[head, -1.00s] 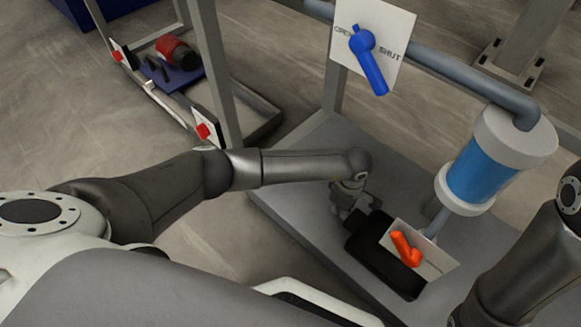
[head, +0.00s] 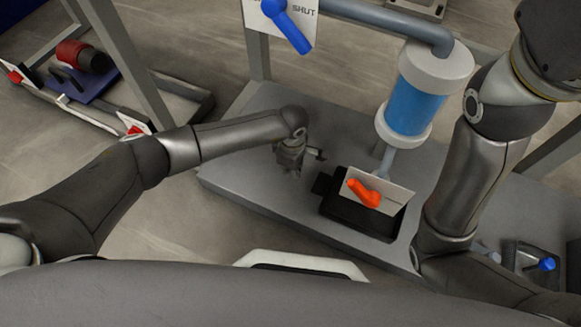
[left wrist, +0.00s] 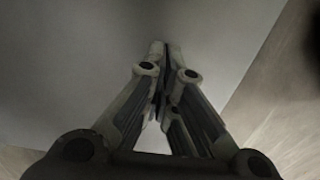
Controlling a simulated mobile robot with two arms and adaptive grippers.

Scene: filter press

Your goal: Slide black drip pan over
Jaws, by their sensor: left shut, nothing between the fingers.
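The black drip pan (head: 345,216) lies on the grey platform in the head view, with a short tab (head: 322,184) at its left end. Its right part sits beneath the small white plate with the orange handle, which hides some of it. My left gripper (head: 292,171) is shut and empty, over the platform to the left of the pan and apart from it. In the left wrist view its closed fingers (left wrist: 160,100) point at bare grey surface; the pan does not show there. My right arm comes in at the right of the head view, but its gripper is out of sight.
The orange handle (head: 364,193) on its plate stands over the pan. The blue filter cylinder (head: 413,100) and its pipe rise behind. A blue lever (head: 287,25) hangs on the OPEN/SHUT plate. The platform (head: 240,165) is clear to the left of my left gripper.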

